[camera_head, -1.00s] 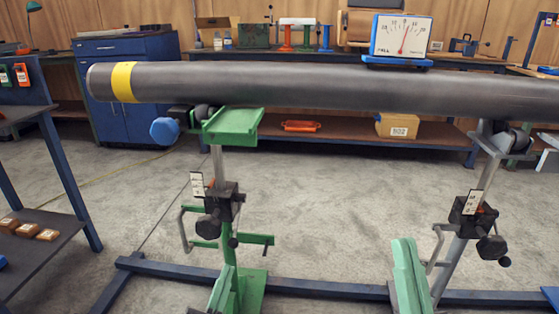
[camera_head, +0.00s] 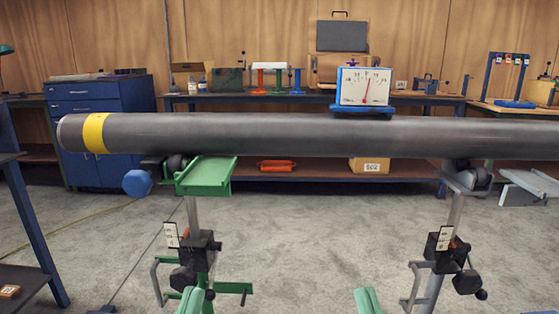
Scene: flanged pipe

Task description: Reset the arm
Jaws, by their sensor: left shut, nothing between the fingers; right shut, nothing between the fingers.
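My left gripper (camera_head: 190,301) shows at the bottom edge as green fingers held together, below the left pipe stand. My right gripper (camera_head: 368,301) shows at the bottom edge, left of the right stand, with its green fingers together and nothing between them. Only the tips of both show; the rest of both arms is out of view. A long grey pipe (camera_head: 300,134) with a yellow band near its left end lies across the view above both grippers, apart from them.
The pipe rests on a left stand (camera_head: 200,247) with a green tray (camera_head: 205,175) and a right stand (camera_head: 445,245). A dial gauge (camera_head: 364,86) sits on the pipe. A dark shelf (camera_head: 35,285) is at left. Benches and a blue cabinet (camera_head: 110,120) line the back.

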